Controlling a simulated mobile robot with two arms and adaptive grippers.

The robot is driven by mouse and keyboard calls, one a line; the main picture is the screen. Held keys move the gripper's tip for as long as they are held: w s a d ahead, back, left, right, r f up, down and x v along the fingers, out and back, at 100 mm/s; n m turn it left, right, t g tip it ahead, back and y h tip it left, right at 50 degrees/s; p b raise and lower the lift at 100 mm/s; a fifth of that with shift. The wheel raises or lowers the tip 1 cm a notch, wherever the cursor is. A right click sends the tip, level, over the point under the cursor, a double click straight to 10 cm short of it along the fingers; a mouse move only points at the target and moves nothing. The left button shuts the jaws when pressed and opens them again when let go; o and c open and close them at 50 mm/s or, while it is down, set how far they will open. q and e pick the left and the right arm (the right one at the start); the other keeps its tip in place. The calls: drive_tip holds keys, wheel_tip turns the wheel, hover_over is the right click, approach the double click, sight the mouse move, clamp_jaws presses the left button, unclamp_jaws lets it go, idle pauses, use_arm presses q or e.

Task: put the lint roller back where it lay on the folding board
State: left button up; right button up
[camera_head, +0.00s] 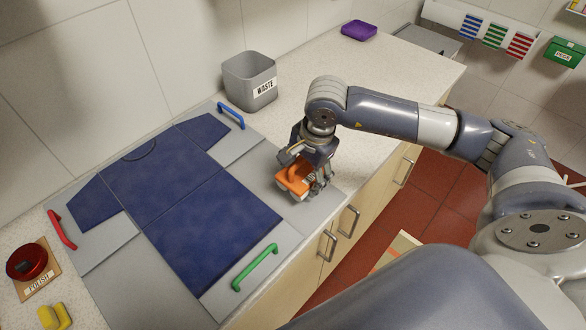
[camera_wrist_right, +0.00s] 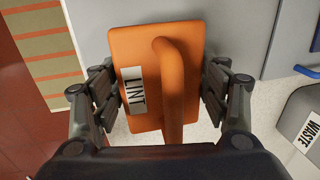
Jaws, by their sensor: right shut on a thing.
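The lint roller is an orange block with a raised bar handle and a white LINT label; it shows in the head view (camera_head: 293,180) and fills the middle of the right wrist view (camera_wrist_right: 150,80). My right gripper (camera_head: 307,181) is shut on it, with a finger against each side in the wrist view. The grey folding board (camera_head: 262,183) lies on the counter with a dark blue shirt spread on it. The roller is over the board's bare grey right part, near the counter's front edge. I cannot tell whether it touches the board. My left gripper is not in view.
The board has blue (camera_head: 231,115), red (camera_head: 61,230) and green (camera_head: 255,267) handles. A grey WASTE bin (camera_head: 247,75) stands behind it. A red POLISH tin (camera_head: 27,262) and yellow piece (camera_head: 55,316) are at left. A purple block (camera_head: 359,30) lies at the back.

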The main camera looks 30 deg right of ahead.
drive_tip(key=w, duration=0.1)
drive_tip(key=w+a, duration=0.1)
drive_tip(key=w, duration=0.1)
drive_tip(key=shift+a+f+p, duration=0.15)
drive_tip(key=shift+p, duration=0.2)
wheel_tip(320, 180, down, 3)
drive_tip(key=shift+s+r+p, duration=0.15)
drive_tip(key=shift+p, duration=0.8)
drive_tip(key=shift+f, duration=0.45)
drive_tip(key=shift+f, duration=0.15)
drive_tip(key=o, duration=1)
drive_tip(key=shift+o, duration=0.2)
